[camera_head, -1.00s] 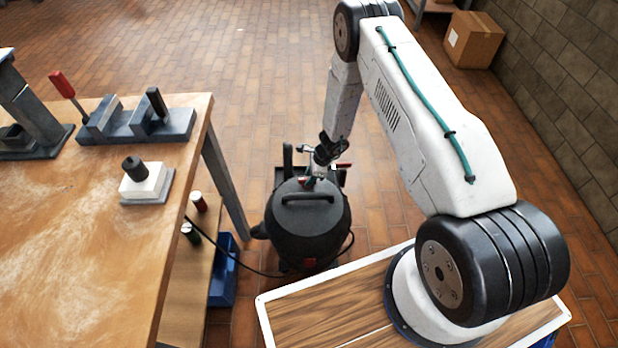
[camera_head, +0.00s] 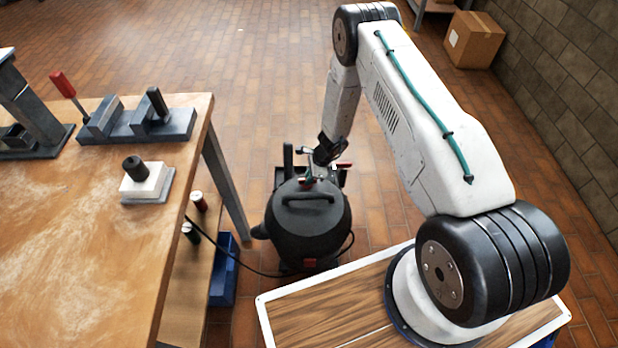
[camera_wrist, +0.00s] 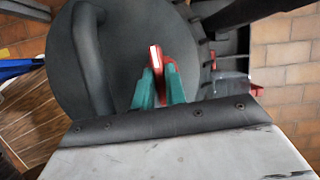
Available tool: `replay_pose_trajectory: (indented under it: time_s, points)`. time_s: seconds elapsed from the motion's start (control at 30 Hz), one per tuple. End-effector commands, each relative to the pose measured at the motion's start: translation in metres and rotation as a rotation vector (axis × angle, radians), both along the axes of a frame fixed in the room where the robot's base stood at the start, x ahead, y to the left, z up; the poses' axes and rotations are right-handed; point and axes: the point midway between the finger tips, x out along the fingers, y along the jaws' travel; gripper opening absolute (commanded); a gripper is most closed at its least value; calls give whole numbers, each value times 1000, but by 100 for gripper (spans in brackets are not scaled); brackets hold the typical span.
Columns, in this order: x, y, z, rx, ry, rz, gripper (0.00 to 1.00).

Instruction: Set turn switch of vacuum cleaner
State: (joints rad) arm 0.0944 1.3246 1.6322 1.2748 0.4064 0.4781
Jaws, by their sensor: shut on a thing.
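The black vacuum cleaner (camera_head: 308,232) stands on the tiled floor between the workbench and my base. Its round dark lid with an arched handle (camera_wrist: 92,62) fills much of the wrist view. The red turn switch (camera_wrist: 158,62) with a white mark line sits on the lid beside the handle. My gripper (camera_wrist: 160,75) has green fingertips, one on each side of the red switch, and is shut on it. In the head view my gripper (camera_head: 308,181) is small and partly hidden at the lid, and the switch's angle is hard to tell there.
The wooden workbench (camera_head: 110,235) with clamps and a black-knobbed white block (camera_head: 147,182) stands at the left. A blue bin (camera_head: 224,272) sits below it. A black cable (camera_head: 245,268) runs to the vacuum. A cardboard box (camera_head: 473,40) stands far right.

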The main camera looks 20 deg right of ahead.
Motion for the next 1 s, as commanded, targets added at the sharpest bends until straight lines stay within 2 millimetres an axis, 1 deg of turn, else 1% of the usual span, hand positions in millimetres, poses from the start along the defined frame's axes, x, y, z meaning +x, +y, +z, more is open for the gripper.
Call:
replay_pose_trajectory:
  time_s: [0.27,1.0]
  points:
    - [2,0,0,1,-1,207,0]
    - [6,2,0,0,0,911,0]
